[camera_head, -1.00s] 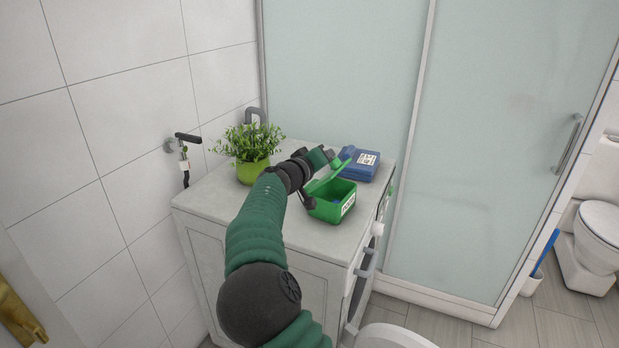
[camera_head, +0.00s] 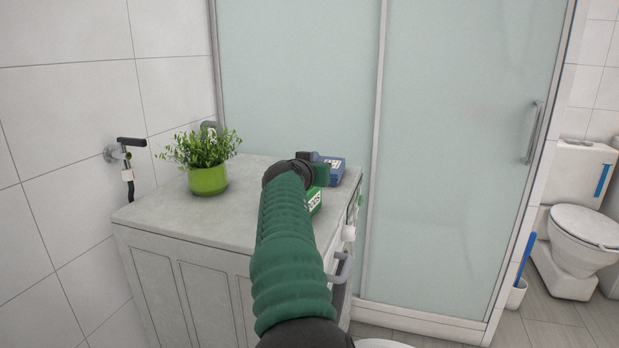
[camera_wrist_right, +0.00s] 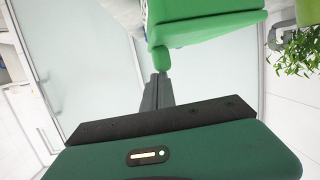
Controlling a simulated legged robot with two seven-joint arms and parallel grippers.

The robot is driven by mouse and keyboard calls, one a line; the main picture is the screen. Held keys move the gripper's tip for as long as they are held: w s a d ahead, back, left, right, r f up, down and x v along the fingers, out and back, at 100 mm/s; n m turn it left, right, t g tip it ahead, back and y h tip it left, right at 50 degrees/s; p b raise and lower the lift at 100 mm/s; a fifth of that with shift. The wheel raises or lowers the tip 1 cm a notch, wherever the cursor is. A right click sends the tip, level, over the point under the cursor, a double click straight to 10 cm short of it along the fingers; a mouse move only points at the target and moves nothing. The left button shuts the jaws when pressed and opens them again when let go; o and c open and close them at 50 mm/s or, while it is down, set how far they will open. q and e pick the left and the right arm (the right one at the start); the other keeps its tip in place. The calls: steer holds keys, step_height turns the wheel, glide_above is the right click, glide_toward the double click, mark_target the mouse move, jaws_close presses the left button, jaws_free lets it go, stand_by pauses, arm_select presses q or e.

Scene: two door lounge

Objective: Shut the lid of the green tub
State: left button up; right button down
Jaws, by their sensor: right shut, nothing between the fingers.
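The green tub (camera_head: 315,201) stands on the grey counter, mostly hidden behind my right arm in the head view; only a strip with its white label shows. In the right wrist view its green side (camera_wrist_right: 205,25) fills the top, with a rounded green tab (camera_wrist_right: 170,60) sticking out towards my fingers. Whether the lid is fully down I cannot tell. My right gripper (camera_wrist_right: 157,88) is shut and empty, its tips close to the tab; contact is unclear. My left gripper is out of view.
A blue box (camera_head: 336,168) stands just behind the tub. A potted plant (camera_head: 208,178) is at the counter's left. The grey counter top (camera_head: 165,212) is clear in front of the plant. A glass shower screen (camera_head: 450,150) rises behind.

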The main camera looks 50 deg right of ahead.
steer(key=shift+a, duration=0.3)
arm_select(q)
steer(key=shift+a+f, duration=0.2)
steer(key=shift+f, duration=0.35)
arm_select(e)
steer(key=shift+s+d, duration=0.1)
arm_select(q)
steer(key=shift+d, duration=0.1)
arm_select(e)
steer(key=shift+d+f, duration=0.15)
